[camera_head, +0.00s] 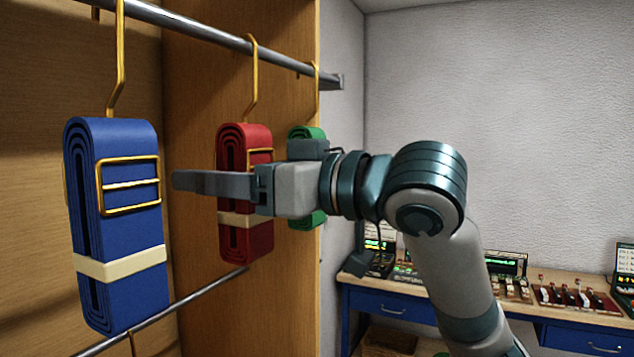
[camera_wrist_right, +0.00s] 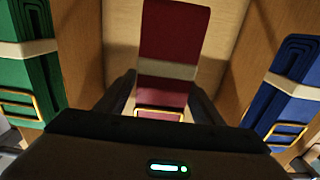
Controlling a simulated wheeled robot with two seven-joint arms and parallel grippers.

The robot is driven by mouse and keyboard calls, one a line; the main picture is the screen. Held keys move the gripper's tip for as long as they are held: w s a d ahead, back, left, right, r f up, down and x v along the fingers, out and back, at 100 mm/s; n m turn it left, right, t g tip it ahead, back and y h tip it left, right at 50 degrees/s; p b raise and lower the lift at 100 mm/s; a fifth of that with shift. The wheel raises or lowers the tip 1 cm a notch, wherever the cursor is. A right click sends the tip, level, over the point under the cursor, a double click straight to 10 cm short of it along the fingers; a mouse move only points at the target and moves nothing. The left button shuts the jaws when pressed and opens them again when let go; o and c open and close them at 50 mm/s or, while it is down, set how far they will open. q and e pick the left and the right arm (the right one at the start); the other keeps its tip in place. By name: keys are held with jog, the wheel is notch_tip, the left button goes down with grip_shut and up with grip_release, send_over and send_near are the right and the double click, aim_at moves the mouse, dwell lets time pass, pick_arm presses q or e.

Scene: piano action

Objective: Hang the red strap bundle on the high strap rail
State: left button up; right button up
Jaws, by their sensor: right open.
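The red strap bundle (camera_head: 232,240) hangs upright by its gold hook (camera_head: 254,80) from the high strap rail (camera_head: 200,32) in the head view. It has a cream band and a gold buckle, the buckle partly hidden by my gripper. My right gripper (camera_head: 195,182) is open at the bundle's height, with one finger crossing in front of it; the other finger is hidden there. In the right wrist view the red bundle (camera_wrist_right: 173,35) shows between the two open fingers (camera_wrist_right: 162,88), with no clear contact. My left gripper is out of view.
A blue strap bundle (camera_head: 125,240) hangs left of the red one and a green bundle (camera_head: 308,219) right of it, both close by. A lower rail (camera_head: 190,309) runs beneath. A wooden cabinet panel (camera_head: 290,310) stands behind; a bench (camera_head: 400,286) with instruments is at right.

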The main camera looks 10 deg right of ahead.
jog(key=shift+s+d+b, duration=0.35)
jog(key=shift+s+d, duration=0.05)
jog(key=shift+d, duration=0.2)
jog(key=b+v, duration=0.6)
jog(key=v, duration=0.9)
jog(key=shift+s+d, duration=0.25)
jog(key=shift+d, duration=0.05)
